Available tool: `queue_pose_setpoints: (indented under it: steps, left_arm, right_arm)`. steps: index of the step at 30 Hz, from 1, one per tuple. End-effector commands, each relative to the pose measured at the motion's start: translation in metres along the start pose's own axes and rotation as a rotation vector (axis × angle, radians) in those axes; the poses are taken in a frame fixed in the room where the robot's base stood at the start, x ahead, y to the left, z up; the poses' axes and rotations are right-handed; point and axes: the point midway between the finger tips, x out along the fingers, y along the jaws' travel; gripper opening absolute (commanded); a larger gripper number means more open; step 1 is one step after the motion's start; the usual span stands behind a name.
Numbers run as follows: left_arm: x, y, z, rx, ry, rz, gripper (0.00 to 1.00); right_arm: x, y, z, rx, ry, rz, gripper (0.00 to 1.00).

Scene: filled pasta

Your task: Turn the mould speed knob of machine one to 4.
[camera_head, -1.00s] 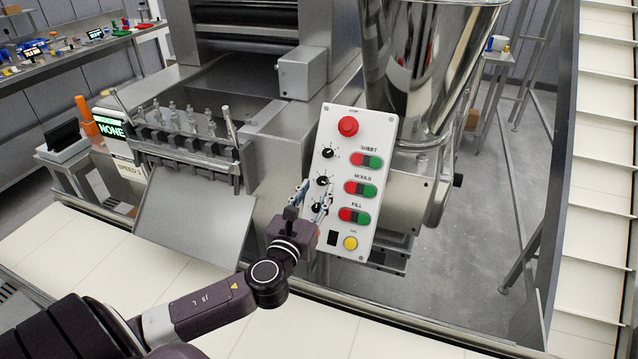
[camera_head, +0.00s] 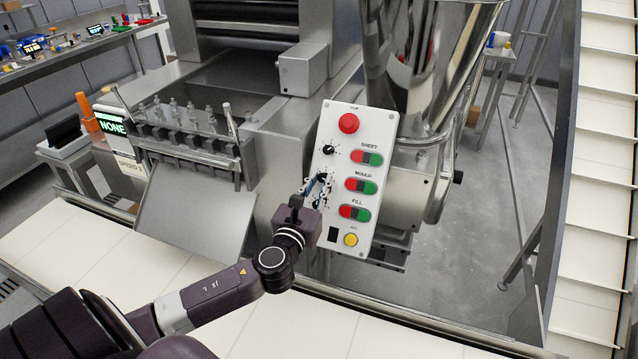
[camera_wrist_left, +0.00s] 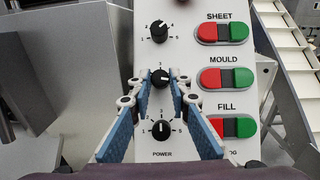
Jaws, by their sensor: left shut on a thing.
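The control panel (camera_head: 334,222) of the machine stands ahead, with three black knobs down its left side. The mould speed knob (camera_wrist_left: 160,78) is the middle one, level with the MOULD label. My left gripper (camera_head: 318,181) reaches up to it from the lower left. In the left wrist view, the blue-padded fingers of the left gripper (camera_wrist_left: 160,80) are shut on the knob's two sides. The knob's white mark seems to point up, near 3, but the fingers hide part of the scale. My right gripper is not in view.
The sheet knob (camera_wrist_left: 159,32) is above and the fill knob (camera_wrist_left: 162,128) below, between the finger links. Red and green buttons (camera_wrist_left: 224,78) sit to the right. A red stop button (camera_head: 348,123) is on top. A green display (camera_head: 112,124) reads NONE.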

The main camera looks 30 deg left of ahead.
Motion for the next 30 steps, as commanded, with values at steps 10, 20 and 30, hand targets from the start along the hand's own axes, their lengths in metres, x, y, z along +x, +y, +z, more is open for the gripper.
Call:
queue_pose_setpoints:
  steps: [10, 20, 30]
  left_arm:
    - [0.000, -0.002, 0.002, -0.092, 0.003, 0.056, 0.00]
    - [0.001, -0.006, 0.005, -0.324, 0.013, 0.200, 0.00]
    - [0.002, -0.008, 0.006, -0.562, 0.022, 0.350, 0.00]
  right_arm:
    - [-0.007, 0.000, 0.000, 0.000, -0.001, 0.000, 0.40]
    - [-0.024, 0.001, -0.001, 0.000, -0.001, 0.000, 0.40]
    - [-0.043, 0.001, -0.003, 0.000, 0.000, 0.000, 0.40]
